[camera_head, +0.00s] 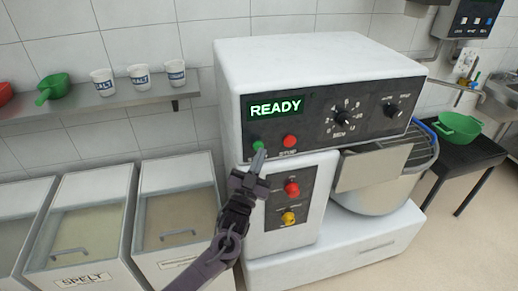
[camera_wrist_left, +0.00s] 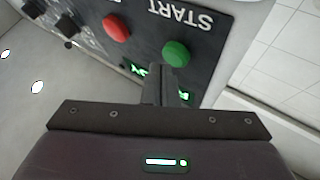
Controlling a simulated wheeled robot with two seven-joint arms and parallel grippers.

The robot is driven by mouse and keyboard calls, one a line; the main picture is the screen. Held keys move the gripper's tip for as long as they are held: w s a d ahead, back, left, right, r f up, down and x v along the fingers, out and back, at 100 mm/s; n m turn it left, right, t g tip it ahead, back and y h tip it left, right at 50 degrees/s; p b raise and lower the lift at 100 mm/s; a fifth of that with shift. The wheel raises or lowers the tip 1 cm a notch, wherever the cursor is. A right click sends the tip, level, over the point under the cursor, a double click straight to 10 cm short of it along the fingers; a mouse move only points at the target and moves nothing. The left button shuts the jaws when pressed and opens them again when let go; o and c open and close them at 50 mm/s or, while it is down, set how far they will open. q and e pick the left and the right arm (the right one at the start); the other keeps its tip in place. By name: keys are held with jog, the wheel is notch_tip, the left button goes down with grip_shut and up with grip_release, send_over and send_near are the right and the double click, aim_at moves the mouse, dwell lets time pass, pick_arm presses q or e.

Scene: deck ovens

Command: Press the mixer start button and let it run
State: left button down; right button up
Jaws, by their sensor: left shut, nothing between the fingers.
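The white mixer (camera_head: 300,60) stands in the middle of the head view, and its lit display (camera_head: 276,108) reads READY. The green start button (camera_head: 258,145) is on the black panel under the display, partly covered by my left gripper (camera_head: 259,158). The red stop button (camera_head: 290,141) is to its right. My left gripper is shut and empty, its tips just below the green button. In the left wrist view the green button (camera_wrist_left: 176,54) shows beside the word START, close to the fingertips (camera_wrist_left: 166,72). I cannot tell if they touch it. My right gripper is not in view.
A lower panel carries a red knob (camera_head: 292,189) and a yellow one (camera_head: 289,218). The metal bowl (camera_head: 375,196) sits at the mixer's right. Lidded flour bins (camera_head: 82,222) stand at the left, under a shelf (camera_head: 100,110) with cups. A green bowl (camera_head: 458,127) is on a black table.

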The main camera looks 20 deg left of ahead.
pick_arm(q)
jog(key=shift+w+a, duration=0.3)
jog(key=shift+w, duration=0.15)
dwell(0.7)
jog(key=shift+s, duration=0.1)
jog(key=shift+s+d, duration=0.55)
jog(key=shift+s, duration=0.1)
jog(key=s+d, duration=0.1)
jog(key=s+d+p, duration=0.1)
jog(key=s+p, duration=0.1)
jog(key=s, duration=0.1)
jog(key=shift+s+d, duration=0.1)
jog(key=shift+d, duration=0.3)
dwell(0.7)
